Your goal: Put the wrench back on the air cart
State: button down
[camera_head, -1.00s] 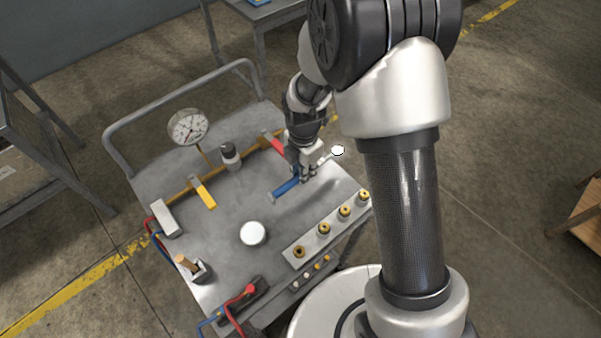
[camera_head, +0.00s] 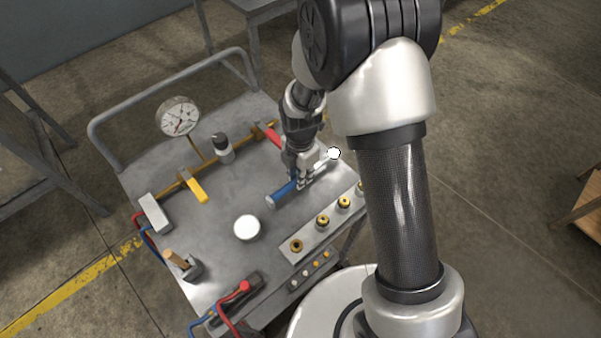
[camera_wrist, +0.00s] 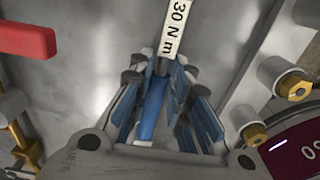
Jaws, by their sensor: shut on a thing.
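The torque wrench has a blue handle (camera_head: 283,194), a silver shaft and a round white head (camera_head: 334,153). In the wrist view its blue handle (camera_wrist: 152,108) runs between my fingers, and a white label (camera_wrist: 180,28) on it reads "30 N m". My gripper (camera_head: 304,182) is shut on the wrench, over the right part of the air cart's grey top (camera_head: 225,190). The fingers (camera_wrist: 160,85) hide part of the handle. I cannot tell whether the wrench touches the cart top.
A strip of brass fittings (camera_head: 322,221) lies along the cart's front right edge. A red lever (camera_head: 271,136) is close behind my gripper. A pressure gauge (camera_head: 179,117), a yellow lever (camera_head: 194,187) and a white disc (camera_head: 246,228) stand to the left.

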jog(key=shift+f+b, duration=0.4)
jog(key=shift+f, duration=0.2)
dwell(0.3)
jog(key=c, duration=1.4)
grip_release()
notch_tip(320, 180, up, 12)
jog(key=shift+r, duration=0.1)
jog(key=s+d+r+m+t, duration=0.1)
jog(key=s+d+r+m, duration=0.3)
jog(key=r+m, duration=0.4)
jog(key=s+d+r+m+t, duration=0.1)
jog(key=s+d+r+m, duration=0.1)
jog(key=s+m, duration=0.3)
jog(key=s+d+r+m+t, duration=0.1)
jog(key=s+d+r+m, duration=0.1)
jog(key=s+r+m, duration=0.2)
jog(key=s+d+r+m+t, duration=0.1)
jog(key=s+d+r+m, duration=0.1)
jog(key=s+r+m, duration=0.2)
jog(key=shift+s+d+m+t, duration=0.15)
jog(key=shift+s+m+t, duration=0.15)
jog(key=shift+s+m, duration=1.6)
